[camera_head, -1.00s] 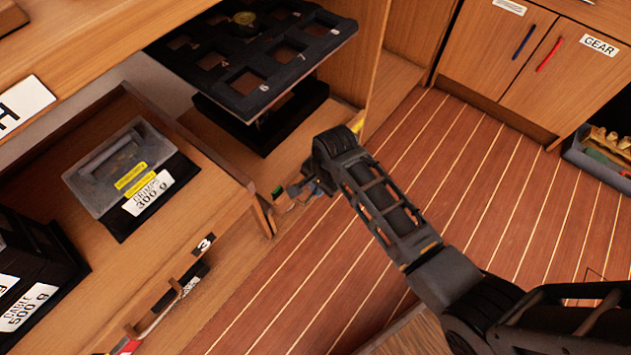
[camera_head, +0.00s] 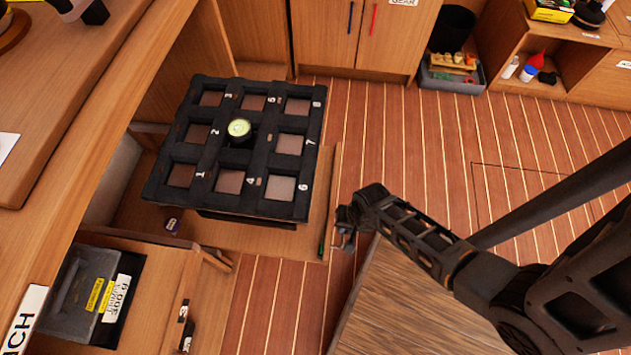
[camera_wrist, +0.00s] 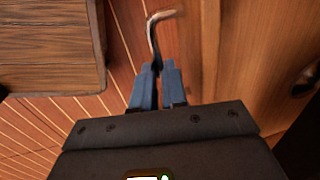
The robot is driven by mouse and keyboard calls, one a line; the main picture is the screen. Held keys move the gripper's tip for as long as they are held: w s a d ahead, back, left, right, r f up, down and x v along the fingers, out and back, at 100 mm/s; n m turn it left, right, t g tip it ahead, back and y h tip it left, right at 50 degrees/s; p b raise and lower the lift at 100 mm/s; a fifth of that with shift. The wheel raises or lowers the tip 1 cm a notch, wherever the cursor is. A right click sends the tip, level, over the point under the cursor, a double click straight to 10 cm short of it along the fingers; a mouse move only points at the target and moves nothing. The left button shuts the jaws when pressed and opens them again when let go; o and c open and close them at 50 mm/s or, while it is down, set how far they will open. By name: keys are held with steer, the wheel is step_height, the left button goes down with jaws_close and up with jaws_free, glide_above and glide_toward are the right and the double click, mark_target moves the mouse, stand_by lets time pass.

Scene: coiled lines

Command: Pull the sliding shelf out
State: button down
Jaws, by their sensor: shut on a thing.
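The sliding shelf (camera_head: 257,240) is a flat light-wood board that juts out from the open cabinet over the striped floor. It bears a black rack (camera_head: 191,157) with numbered square openings and a round yellow-green-topped item (camera_head: 239,129). My gripper (camera_head: 345,232) is at the shelf's front edge, near its lower right corner; the head view is too small to show the contact. In the wrist view my blue fingers (camera_wrist: 158,68) are closed on a thin bent metal handle (camera_wrist: 152,30). Its join to the shelf cannot be made out.
A wooden block or crate top (camera_head: 405,295) stands close below my forearm. A lower-left drawer (camera_head: 165,285) holds a grey labelled case (camera_head: 80,290). Cupboards (camera_head: 320,40) and a grey bin (camera_head: 455,80) line the back.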

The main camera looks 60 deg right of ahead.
steer(key=s+d, duration=0.2)
steer(key=s, duration=0.3)
steer(key=shift+s+p, duration=0.4)
steer(key=shift+p, duration=0.05)
steer(key=c, duration=1.2)
jaws_free()
steer(key=shift+o, duration=0.2)
steer(key=shift+w, duration=0.1)
step_height(320, 180, up, 8)
steer(key=s+p, duration=0.1)
steer(key=p, duration=0.1)
steer(key=shift+s+d+f, duration=0.15)
steer(key=shift+s+f, duration=0.05)
